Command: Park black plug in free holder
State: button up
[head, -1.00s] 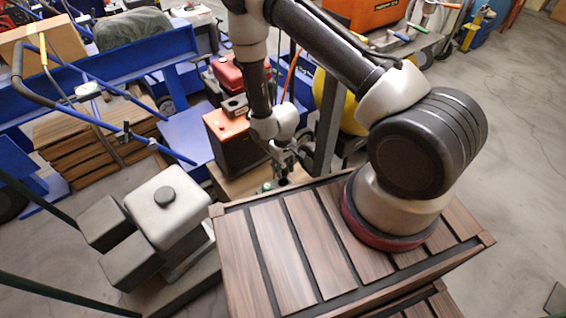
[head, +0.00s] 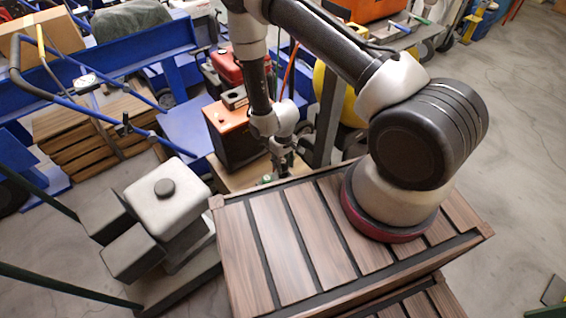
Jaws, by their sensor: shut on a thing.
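My gripper (head: 284,168) points down at the far side of the slatted wooden top, above a light wooden surface (head: 240,176). Its fingers look shut, and the small dark thing between them, which I take to be the black plug, is too small and hidden to make out clearly. A small green part (head: 266,179) sits just left of the fingertips. The wooden top's far edge cuts off the view close below the fingers. I cannot make out the free holder, or whether the plug touches anything.
The slatted wooden top (head: 266,219) fills the foreground. An orange-topped dark box (head: 237,140) stands close left of my gripper, with a dark post (head: 328,115) to its right.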

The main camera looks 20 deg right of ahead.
jog(key=shift+f, duration=2.2)
jog(key=o, duration=1.1)
notch_tip(320, 180, up, 12)
jog(key=s+d+r+g+h, duration=0.1)
jog(key=s+d+r+g, duration=0.25)
jog(key=s, duration=0.45)
jog(key=s+d+r+m+t, duration=0.1)
jog(key=s+d+r+t, duration=0.1)
jog(key=r, duration=1.3)
jog(key=s+d+r+m+t, duration=0.1)
jog(key=s+d+r+t, duration=0.2)
jog(key=r, duration=1.3)
jog(key=s+d+r+m+t+y, duration=0.1)
jog(key=s+d+r+t, duration=0.2)
jog(key=r, duration=1.3)
jog(key=shift+s+d+r+m, duration=0.15)
jog(key=shift+s+d, duration=0.6)
jog(key=shift+d, duration=0.1)
jog(key=shift+s+d+r+m, duration=0.1)
jog(key=shift+s+d+m, duration=0.05)
jog(key=shift+s+d, duration=0.65)
